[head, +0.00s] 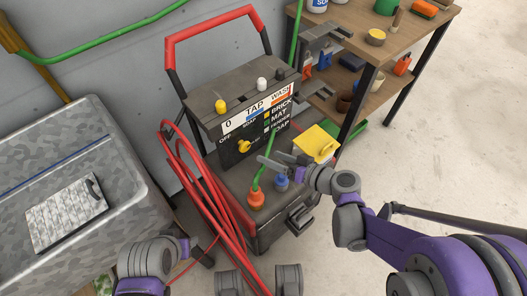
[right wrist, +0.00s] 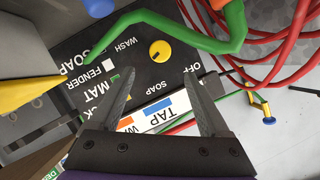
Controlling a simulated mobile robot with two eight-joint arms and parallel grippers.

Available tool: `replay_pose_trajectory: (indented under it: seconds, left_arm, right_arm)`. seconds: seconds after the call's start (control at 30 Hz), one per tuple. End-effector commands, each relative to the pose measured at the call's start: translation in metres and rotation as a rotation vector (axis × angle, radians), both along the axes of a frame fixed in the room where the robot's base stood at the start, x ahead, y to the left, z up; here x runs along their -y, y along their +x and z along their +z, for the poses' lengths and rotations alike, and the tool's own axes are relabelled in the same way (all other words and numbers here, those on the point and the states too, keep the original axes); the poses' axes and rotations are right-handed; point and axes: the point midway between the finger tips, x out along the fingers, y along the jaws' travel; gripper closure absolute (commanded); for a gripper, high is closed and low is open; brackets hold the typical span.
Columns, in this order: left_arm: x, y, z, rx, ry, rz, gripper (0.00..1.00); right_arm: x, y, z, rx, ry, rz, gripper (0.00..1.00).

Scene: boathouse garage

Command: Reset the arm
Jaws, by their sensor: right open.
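My right gripper (head: 268,157) is open and empty in front of the dark control panel of a washing machine unit (head: 226,157). In the right wrist view its two fingers (right wrist: 160,70) are spread, with nothing between them. The panel's yellow knob (head: 243,146) is left of the fingertips in the head view; the knob also shows just beyond them in the right wrist view (right wrist: 159,50). A gap to the knob seems to remain, but its size is unclear.
A green hose with an orange end (head: 256,199), a blue fitting (head: 281,182) and a yellow piece (head: 315,143) crowd the right gripper. Red hoses (head: 190,185) hang at the left. A cluttered wooden shelf (head: 420,38) stands behind. Open floor (head: 460,130) lies at right.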

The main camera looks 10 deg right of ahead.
Motion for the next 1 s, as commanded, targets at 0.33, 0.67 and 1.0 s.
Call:
replay_pose_trajectory:
  seconds: [0.33, 0.67, 1.0]
  left_arm:
    - [0.0, 0.0, 0.001, 0.0, 0.0, 0.0, 0.5]
    - [0.0, 0.0, 0.001, 0.0, 0.0, 0.0, 0.5]
    - [0.0, 0.0, 0.001, 0.0, 0.0, 0.0, 0.5]
  right_arm:
    - [0.004, -0.004, 0.002, 0.0, 0.001, 0.001, 0.2]
    - [0.003, -0.005, 0.002, -0.004, -0.003, 0.002, 0.2]
    - [0.004, -0.072, -0.011, -0.271, -0.209, 0.0, 0.2]
